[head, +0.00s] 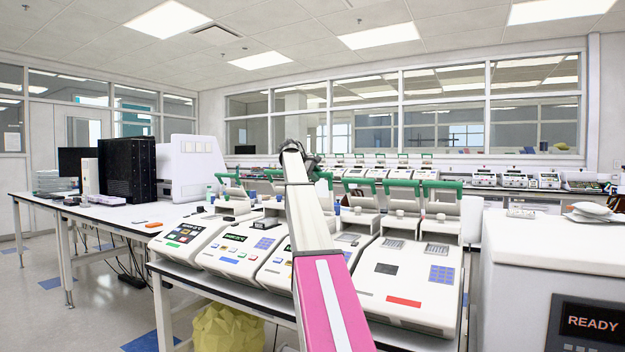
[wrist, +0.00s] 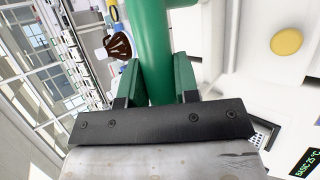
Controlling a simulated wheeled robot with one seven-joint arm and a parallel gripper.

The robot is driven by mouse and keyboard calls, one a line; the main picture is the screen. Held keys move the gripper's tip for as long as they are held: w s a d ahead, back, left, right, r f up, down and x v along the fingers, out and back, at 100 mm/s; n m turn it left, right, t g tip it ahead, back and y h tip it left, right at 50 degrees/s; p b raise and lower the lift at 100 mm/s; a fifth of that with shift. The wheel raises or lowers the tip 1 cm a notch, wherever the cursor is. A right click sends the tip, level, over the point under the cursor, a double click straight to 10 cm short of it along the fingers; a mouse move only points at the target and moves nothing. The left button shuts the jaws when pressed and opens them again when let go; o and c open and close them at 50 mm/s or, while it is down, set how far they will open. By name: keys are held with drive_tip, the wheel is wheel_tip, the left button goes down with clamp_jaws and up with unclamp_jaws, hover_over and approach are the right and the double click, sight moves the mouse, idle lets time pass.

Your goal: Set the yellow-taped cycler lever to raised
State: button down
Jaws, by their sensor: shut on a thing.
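In the wrist view my gripper (wrist: 157,64) is shut on a green lever bar (wrist: 150,28), with one finger on each side of it. In the head view my arm reaches over the front row of cyclers, and its end is mostly hidden among the green handles. The held lever's cycler shows in part as a white body in the wrist view, with a round yellow spot (wrist: 286,41) and a small display (wrist: 306,163) with green text. I cannot make out yellow tape on any cycler in the head view. The held lever's angle is hard to judge.
Other cyclers stand close on both sides, such as the one with a red strip (head: 404,300) at right. A white machine with a READY display (head: 590,322) stands at the far right. A black box (head: 127,169) is on the left bench (head: 110,213). A yellow bag (head: 228,328) is below.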

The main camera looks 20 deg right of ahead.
drive_tip(key=shift+w+d+r+g+y, duration=0.15)
drive_tip(key=shift+w+d+g+y, duration=0.15)
drive_tip(key=shift+w+d+y, duration=0.35)
drive_tip(key=shift+s+d, duration=0.1)
drive_tip(key=c, duration=0.8)
unclamp_jaws()
drive_tip(key=shift+c, duration=0.2)
drive_tip(key=v, duration=1)
drive_tip(key=shift+a+r, duration=0.25)
drive_tip(key=shift+a, duration=0.1)
